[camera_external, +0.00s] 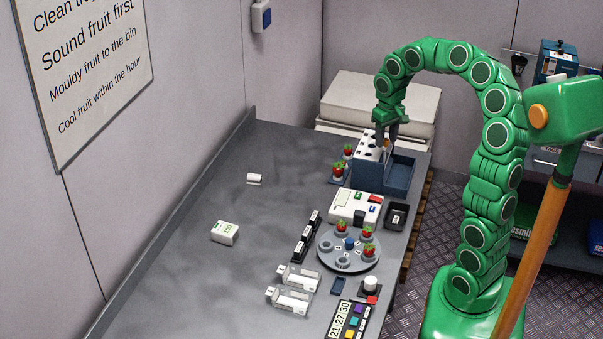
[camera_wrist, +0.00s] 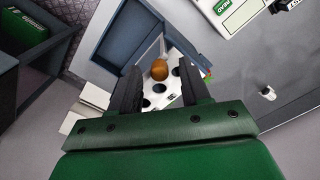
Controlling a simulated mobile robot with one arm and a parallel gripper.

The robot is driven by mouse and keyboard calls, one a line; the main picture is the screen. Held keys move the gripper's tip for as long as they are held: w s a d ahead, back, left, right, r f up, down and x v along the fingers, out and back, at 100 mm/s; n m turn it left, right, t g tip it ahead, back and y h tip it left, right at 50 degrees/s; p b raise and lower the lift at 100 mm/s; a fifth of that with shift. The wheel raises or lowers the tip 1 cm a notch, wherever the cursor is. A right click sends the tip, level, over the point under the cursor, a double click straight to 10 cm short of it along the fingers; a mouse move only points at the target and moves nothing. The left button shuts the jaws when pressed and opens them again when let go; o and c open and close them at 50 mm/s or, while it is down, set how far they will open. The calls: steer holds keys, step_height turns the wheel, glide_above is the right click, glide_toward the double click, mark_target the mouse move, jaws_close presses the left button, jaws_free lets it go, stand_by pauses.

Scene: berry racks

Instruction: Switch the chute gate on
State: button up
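My gripper (camera_external: 386,140) hangs fingers-down over a white panel with dark round holes (camera_external: 368,151) on a blue open box (camera_external: 398,175). In the wrist view my gripper (camera_wrist: 160,85) has its two dark fingers wide apart. A round orange-brown piece (camera_wrist: 159,69) shows between and beyond the fingers, over the holed panel (camera_wrist: 182,72); I see no finger touching it. A white unit with red and blue parts (camera_external: 342,207) stands in front of the box. I cannot tell which part is the chute gate's switch.
A round grey tray (camera_external: 332,262) with strawberries stands nearer, beside a black rack (camera_external: 305,240) and white cartons (camera_external: 290,300). A dark small tray (camera_external: 396,216) is at the right edge. A small white box (camera_external: 225,233) lies left. The table's left middle is mostly clear.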

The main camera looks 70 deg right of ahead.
step_height(320, 180, up, 7)
steer(key=shift+r, duration=0.35)
stand_by(0.5)
stand_by(0.4)
